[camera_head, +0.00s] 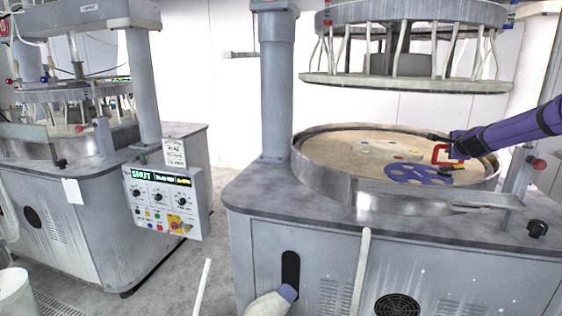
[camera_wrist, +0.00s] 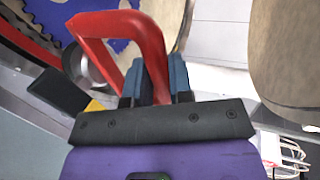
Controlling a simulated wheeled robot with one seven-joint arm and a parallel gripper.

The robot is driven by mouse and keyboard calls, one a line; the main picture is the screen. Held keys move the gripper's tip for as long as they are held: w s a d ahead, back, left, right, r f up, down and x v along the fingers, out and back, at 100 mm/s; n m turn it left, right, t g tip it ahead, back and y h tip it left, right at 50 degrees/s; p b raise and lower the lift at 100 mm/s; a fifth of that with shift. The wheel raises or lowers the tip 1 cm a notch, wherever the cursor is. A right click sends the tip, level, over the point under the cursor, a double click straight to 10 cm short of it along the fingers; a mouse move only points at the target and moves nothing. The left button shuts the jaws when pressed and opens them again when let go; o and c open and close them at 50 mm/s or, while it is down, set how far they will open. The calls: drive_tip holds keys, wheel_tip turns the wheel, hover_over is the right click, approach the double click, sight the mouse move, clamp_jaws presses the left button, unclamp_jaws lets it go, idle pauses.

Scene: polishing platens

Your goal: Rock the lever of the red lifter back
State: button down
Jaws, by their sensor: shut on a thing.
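The red lifter (camera_head: 441,154) is a red bent frame above the tan platen, at the right side of the machine in the head view. In the wrist view its red bar (camera_wrist: 120,22) arches up and comes down between my fingers. My gripper (camera_wrist: 156,82) is shut on this red bar, with a dark blue finger on each side. In the head view my gripper (camera_head: 452,146) reaches in from the right and meets the lifter. A blue toothed disc with holes (camera_head: 418,174) lies on the platen below the lifter. Where the lifter meets the disc is not clear.
A metal rim (camera_head: 340,182) surrounds the platen (camera_head: 345,148), which carries several small coloured spots. A raised upper plate (camera_head: 405,83) hangs above. A control box (camera_head: 165,200) stands left. A dark block (camera_wrist: 58,90) is near my gripper's left side.

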drive_tip(key=s, duration=1.5)
drive_tip(key=shift+d, duration=0.3)
idle(1.8)
drive_tip(key=shift+s+r, duration=0.1)
